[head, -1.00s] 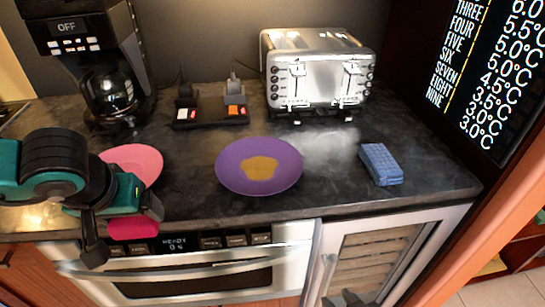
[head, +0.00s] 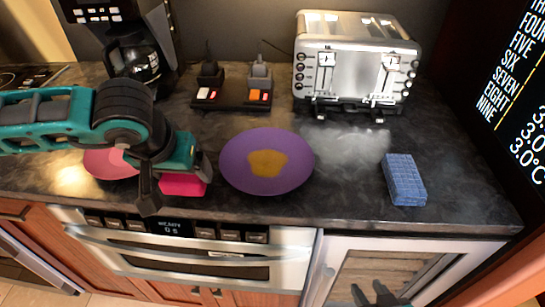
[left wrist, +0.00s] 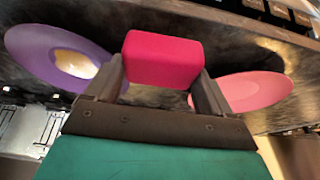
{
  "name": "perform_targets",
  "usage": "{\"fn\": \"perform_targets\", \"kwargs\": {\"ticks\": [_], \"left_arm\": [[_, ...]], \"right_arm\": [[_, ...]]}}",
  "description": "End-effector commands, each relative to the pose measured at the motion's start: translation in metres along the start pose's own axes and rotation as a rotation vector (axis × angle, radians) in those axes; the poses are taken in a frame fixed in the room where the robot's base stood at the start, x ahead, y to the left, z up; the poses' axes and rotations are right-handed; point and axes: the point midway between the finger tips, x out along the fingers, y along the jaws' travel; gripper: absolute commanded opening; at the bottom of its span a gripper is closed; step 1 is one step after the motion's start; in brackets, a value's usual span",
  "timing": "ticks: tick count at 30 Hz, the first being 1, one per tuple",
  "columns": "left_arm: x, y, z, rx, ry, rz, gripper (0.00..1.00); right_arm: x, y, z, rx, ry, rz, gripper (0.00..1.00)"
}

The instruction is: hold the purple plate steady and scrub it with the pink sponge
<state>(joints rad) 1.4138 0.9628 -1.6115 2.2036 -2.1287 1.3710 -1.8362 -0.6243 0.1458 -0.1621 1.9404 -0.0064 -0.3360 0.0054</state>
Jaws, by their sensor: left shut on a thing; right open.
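The purple plate (head: 302,176) lies on the dark counter in the middle of the head view, with a brown-yellow stain (head: 267,163) at its centre. My left gripper (head: 168,186) is shut on the pink sponge (head: 186,184), just left of the plate's near-left rim. The sponge looks clear of the plate. In the left wrist view the sponge (left wrist: 163,60) sits between both fingers, with the purple plate (left wrist: 35,45) to the left. My right gripper (head: 376,292) shows at the bottom edge, open and empty, low in front of the counter and away from the plate.
A pink plate (head: 105,165) lies partly hidden behind my left arm. A blue sponge (head: 404,180) lies on the right. Counter between plate and blue sponge is clear.

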Motion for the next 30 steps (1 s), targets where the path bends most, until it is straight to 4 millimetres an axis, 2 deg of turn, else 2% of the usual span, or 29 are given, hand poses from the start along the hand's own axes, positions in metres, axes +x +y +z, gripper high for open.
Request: {"fn": "perform_targets", "kwargs": {"ticks": [12,17,20,24,30], "left_arm": [[0.000,0.001,-0.001,-0.002,0.000,-0.001,0.00],[0.003,0.011,-0.016,-0.042,0.001,-0.019,0.00],[0.007,0.026,-0.035,-0.099,0.002,-0.045,0.00],[0.008,0.057,-0.065,-0.209,0.002,-0.088,0.00],[0.003,0.103,-0.093,-0.360,-0.001,-0.146,0.00]], "right_arm": [[-0.001,-0.002,0.002,0.004,-0.004,-0.003,0.41],[0.000,-0.002,0.001,0.003,-0.002,-0.002,0.41],[0.000,-0.001,0.001,0.003,-0.002,-0.001,0.41],[0.000,-0.001,0.000,0.003,-0.001,-0.001,0.41],[0.000,-0.001,0.000,0.003,-0.001,-0.001,0.41]]}}
